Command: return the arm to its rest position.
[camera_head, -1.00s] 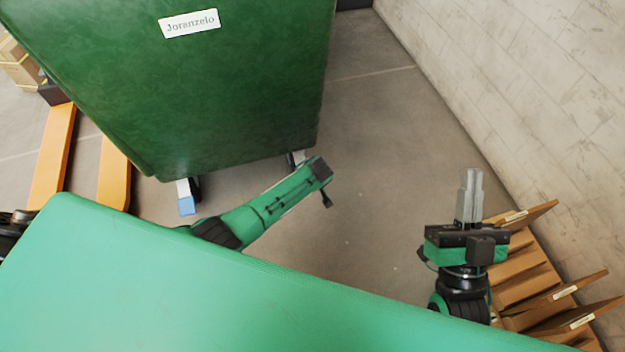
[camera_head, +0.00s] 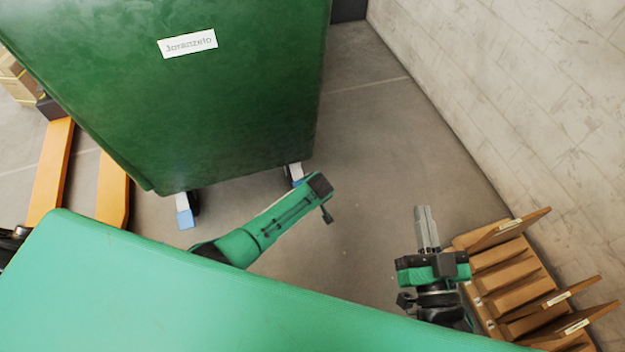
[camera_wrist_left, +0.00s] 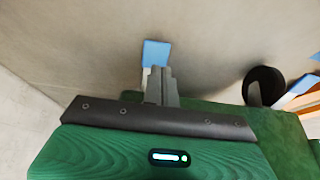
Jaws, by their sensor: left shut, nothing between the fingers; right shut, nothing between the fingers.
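My right gripper (camera_head: 423,210) shows in the head view at the lower right, over the floor and just left of a brown wooden rack. Its grey fingers are together and empty, pointing up the picture with a slight lean to the left. A green arm segment of mine (camera_head: 268,222) extends from the lower middle up to the right; no fingers show on it in the head view. My left gripper (camera_wrist_left: 160,75) shows in the left wrist view. Its grey fingers are together and empty, in front of a blue foot (camera_wrist_left: 156,52); whether they touch it I cannot tell.
A large green cabinet (camera_head: 190,110) labelled Joranzelo stands at the upper left. Orange forks (camera_head: 52,170) lie left of it. The wooden rack (camera_head: 525,285) stands at the right along a pale block wall (camera_head: 510,90). The middle grey floor (camera_head: 375,150) is clear.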

